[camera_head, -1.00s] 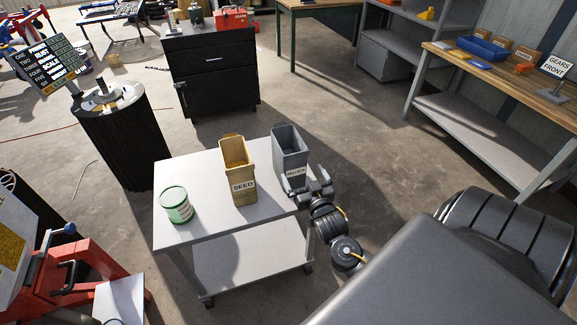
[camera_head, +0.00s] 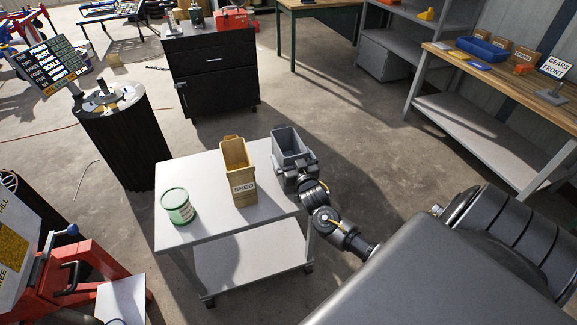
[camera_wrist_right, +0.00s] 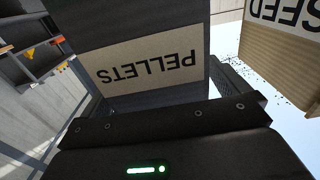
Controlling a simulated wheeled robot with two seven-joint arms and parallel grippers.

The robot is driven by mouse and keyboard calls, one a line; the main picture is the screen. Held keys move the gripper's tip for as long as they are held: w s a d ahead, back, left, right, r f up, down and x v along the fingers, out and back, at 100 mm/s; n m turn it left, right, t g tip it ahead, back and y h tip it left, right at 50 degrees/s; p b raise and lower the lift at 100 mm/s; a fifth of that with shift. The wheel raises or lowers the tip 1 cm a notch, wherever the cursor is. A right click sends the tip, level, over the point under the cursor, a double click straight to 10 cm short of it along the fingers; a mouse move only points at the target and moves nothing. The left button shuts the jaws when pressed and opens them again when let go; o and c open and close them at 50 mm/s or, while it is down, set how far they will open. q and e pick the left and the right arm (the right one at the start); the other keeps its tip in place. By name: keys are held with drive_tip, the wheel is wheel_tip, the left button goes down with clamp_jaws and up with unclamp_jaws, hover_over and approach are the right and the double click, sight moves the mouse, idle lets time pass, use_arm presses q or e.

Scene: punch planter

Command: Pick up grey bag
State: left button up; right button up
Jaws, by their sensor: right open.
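The grey bag (camera_head: 288,143) stands upright with an open top at the right back of the white cart. In the right wrist view its dark side and PELLETS label (camera_wrist_right: 149,69) fill the upper middle, upside down. My right gripper (camera_head: 292,167) is at the bag's front face and hides its label in the head view. In the wrist view one finger (camera_wrist_right: 229,78) shows beside the bag's right edge; the other is hard to make out. The gripper is open; I cannot tell whether it touches the bag. My left gripper is not in view.
The tan SEED bag (camera_head: 240,172) stands left of the grey bag with a narrow gap; it also shows in the wrist view (camera_wrist_right: 282,60).

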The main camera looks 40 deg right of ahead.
drive_tip(key=shift+w+d, duration=0.15)
drive_tip(key=shift+w, duration=0.2)
drive_tip(key=c, duration=2)
drive_tip(key=shift+r, duration=0.15)
drive_tip(key=shift+c, duration=0.3)
